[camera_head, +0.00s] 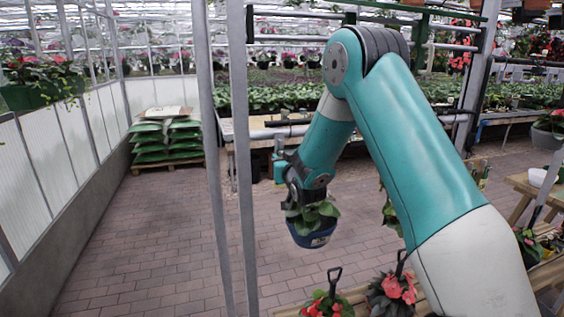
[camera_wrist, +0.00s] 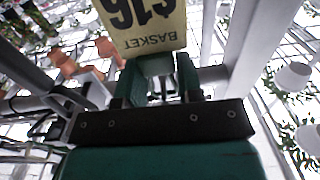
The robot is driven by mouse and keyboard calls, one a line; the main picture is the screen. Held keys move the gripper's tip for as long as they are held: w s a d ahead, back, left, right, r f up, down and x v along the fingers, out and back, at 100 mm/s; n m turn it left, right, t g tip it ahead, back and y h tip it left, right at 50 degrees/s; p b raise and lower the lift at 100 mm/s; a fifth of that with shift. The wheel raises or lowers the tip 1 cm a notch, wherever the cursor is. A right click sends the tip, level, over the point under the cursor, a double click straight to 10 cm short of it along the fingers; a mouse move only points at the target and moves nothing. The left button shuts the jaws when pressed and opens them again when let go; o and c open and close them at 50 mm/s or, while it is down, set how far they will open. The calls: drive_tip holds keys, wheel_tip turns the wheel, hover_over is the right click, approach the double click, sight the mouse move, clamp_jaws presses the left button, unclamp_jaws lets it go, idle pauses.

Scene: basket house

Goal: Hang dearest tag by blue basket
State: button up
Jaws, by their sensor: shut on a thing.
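A pale yellow tag (camera_wrist: 143,22) printed "$16 BASKET" shows at the top of the wrist view, its print upside down. My gripper (camera_wrist: 163,86) is shut on the tag's edge. In the head view my gripper (camera_head: 295,196) points down, just above and overlapping the green leaves of a plant in a blue basket (camera_head: 312,232). A small pale label with dark marks shows on the basket's lower front. I cannot tell whether this is the held tag, nor whether my gripper touches the plant. What holds the basket up is hidden.
Two grey posts (camera_head: 238,150) stand left of my arm. Red-flowered pots (camera_head: 325,303) are at the bottom. Stacked green bags (camera_head: 166,136) sit on a pallet at the left. Plant benches (camera_head: 262,128) are behind. The brick floor (camera_head: 145,245) at left is clear.

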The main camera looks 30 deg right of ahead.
drive_tip(key=o, duration=0.9)
drive_tip(key=b+v, duration=1.6)
drive_tip(key=v, duration=0.1)
drive_tip(key=shift+s, duration=0.15)
